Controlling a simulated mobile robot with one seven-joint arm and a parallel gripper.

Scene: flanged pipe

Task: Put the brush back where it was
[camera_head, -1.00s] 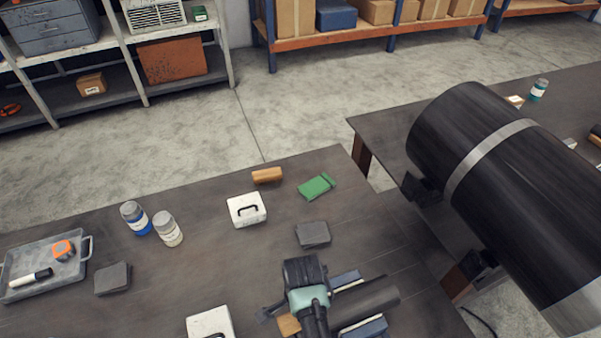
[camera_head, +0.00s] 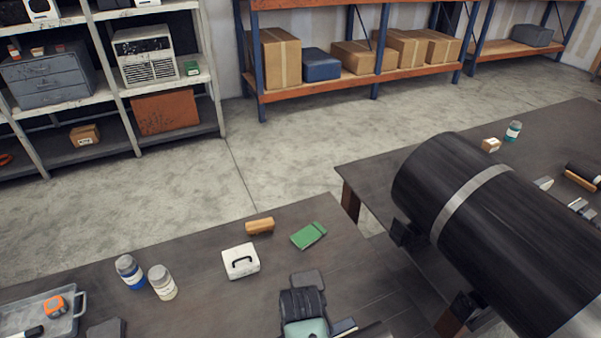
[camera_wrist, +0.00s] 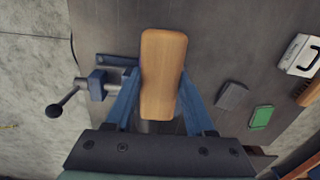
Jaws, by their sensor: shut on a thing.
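The brush (camera_wrist: 163,75) shows in the wrist view as a long, rounded, light-wood block, held in front of my gripper's dark palm. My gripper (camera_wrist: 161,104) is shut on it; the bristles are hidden. In the head view my gripper (camera_head: 303,306) is at the bottom edge, over the near workbench (camera_head: 200,262), and the brush is out of that picture. Below the brush in the wrist view is a blue vise (camera_wrist: 98,85) with a bar handle. I cannot tell how high the brush is above it.
Two jars (camera_head: 147,277) and a tray (camera_head: 65,322) are left. A large black pipe (camera_head: 490,225) stands right.

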